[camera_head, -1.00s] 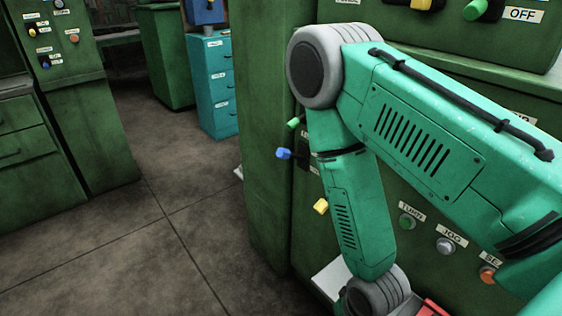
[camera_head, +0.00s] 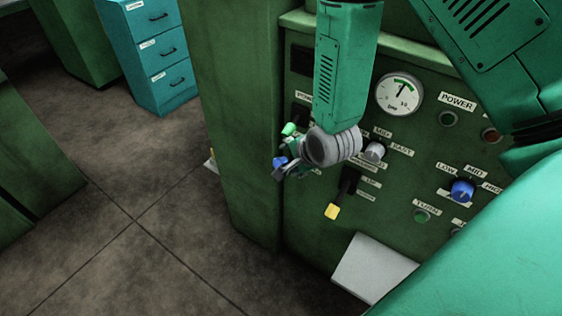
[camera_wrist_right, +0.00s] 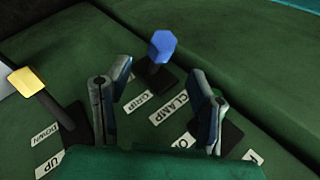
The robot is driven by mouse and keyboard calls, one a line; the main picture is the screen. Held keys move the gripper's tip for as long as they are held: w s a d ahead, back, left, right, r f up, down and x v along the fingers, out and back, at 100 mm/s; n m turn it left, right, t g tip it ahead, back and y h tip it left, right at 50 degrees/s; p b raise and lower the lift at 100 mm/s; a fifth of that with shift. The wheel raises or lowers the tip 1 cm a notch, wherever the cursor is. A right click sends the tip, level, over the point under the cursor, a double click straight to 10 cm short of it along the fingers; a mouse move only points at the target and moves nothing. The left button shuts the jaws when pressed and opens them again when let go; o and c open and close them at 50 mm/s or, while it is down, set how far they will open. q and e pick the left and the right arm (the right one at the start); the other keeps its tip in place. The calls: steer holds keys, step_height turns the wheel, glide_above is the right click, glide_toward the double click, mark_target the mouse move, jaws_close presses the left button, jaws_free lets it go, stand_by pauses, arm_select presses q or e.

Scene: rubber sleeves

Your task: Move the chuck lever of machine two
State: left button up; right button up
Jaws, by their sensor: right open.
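A lever with a blue knob (camera_head: 280,161) sticks out at the left edge of the green machine panel. In the right wrist view the blue knob (camera_wrist_right: 162,46) stands just beyond the fingertips, near labels reading GRIP and CLAMP. My right gripper (camera_head: 290,168) is at this lever, partly hidden by my grey wrist. In the right wrist view my right gripper (camera_wrist_right: 159,75) has its two fingers wide apart with nothing between them, one on each side of the lever's line. I cannot tell whether a finger touches the lever. My left gripper is out of view.
A green-tipped lever (camera_head: 290,129) is just above, and a yellow-tipped lever (camera_head: 332,211) is below right. The panel holds a gauge (camera_head: 399,95) and a blue selector knob (camera_head: 462,190). A white sheet or plate (camera_head: 372,268) juts out below. Floor at left is clear.

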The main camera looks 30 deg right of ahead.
mark_target(284, 162)
steer(key=x, duration=0.6)
steer(key=shift+a, duration=0.15)
steer(key=shift+w+a+f, duration=0.3)
steer(key=shift+w, duration=0.05)
steer(key=shift+d, duration=0.15)
steer(key=shift+d+f, duration=0.1)
steer(key=shift+d, duration=0.15)
jaws_close()
